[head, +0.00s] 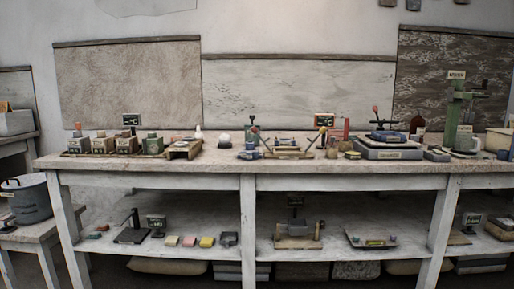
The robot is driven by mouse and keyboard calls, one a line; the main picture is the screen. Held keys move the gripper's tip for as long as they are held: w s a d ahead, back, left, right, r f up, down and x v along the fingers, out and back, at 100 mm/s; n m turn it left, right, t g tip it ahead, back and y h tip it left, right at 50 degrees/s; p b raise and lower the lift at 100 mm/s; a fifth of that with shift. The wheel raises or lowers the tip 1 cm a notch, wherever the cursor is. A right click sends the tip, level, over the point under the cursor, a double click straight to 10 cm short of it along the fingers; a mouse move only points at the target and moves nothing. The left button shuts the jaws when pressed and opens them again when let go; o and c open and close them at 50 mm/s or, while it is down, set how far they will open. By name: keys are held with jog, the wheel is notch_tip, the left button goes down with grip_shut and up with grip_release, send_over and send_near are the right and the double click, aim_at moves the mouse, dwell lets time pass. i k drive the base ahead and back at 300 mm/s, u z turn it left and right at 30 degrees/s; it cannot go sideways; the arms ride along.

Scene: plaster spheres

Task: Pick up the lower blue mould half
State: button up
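I cannot tell for sure which thing is the lower blue mould half. A dark blue piece (385,136) lies on a grey-blue slab-like device (388,153) at the right of the workbench top. A smaller blue item (249,154) sits near the middle of the bench, beside a wooden frame with crossed levers (288,151). Both are small and far off, so their shape is unclear. My gripper is not in view.
The long pale workbench (150,165) spans the view. Boxes (103,145) crowd its left end and a green press (457,120) stands at its right. Its lower shelf holds a yellow block (206,242) and a tray (371,241). A bucket (27,200) stands far left.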

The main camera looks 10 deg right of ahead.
aim_at(278, 142)
jog(key=z, duration=0.55)
jog(key=k, duration=0.2)
jog(key=u, duration=1.7)
jog(key=i, duration=1.35)
jog(key=z, duration=1)
jog(key=i, duration=0.85)
jog(key=z, duration=0.9)
